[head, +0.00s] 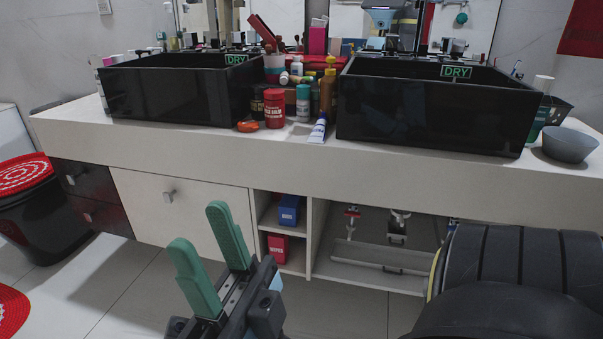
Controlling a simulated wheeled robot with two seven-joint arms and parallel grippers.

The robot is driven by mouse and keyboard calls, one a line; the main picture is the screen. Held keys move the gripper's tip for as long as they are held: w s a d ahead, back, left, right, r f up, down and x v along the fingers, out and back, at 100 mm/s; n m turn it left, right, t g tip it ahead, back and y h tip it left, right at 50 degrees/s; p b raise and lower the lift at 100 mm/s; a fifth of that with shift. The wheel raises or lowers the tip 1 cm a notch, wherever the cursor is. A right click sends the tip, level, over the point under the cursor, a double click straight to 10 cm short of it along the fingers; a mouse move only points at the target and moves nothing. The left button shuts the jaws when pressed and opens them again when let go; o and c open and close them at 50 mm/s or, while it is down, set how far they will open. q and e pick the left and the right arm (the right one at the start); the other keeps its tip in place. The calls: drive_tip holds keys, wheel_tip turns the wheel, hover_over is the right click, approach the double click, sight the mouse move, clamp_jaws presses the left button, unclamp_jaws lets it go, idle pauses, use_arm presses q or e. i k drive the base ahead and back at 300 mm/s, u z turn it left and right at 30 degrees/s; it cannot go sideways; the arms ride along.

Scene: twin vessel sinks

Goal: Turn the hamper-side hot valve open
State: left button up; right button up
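Two black vessel sinks stand on the counter, the left one (180,95) and the right one (430,110); each bears a "DRY" label. Under the right sink, an open bay shows a small red-handled valve (351,212) and, further right, a small blue part (453,224) partly hidden by my arm. A pale closed door (205,220) with a knob is under the left sink; what lies behind it is hidden. My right gripper (199,225) is open and empty, in front of that door. My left gripper is not in view.
Shelves between door and bay hold a blue box (289,210) and a red box (278,246). A low ledge (380,263) crosses the bay. Bottles and tubes crowd the counter between the sinks. A grey bowl (570,144) sits at right.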

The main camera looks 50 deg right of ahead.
sight(352, 213)
drive_tip(key=z, duration=0.35)
drive_tip(key=i, duration=0.95)
drive_tip(key=z, duration=1.35)
drive_tip(key=i, duration=0.25)
drive_tip(key=z, duration=0.15)
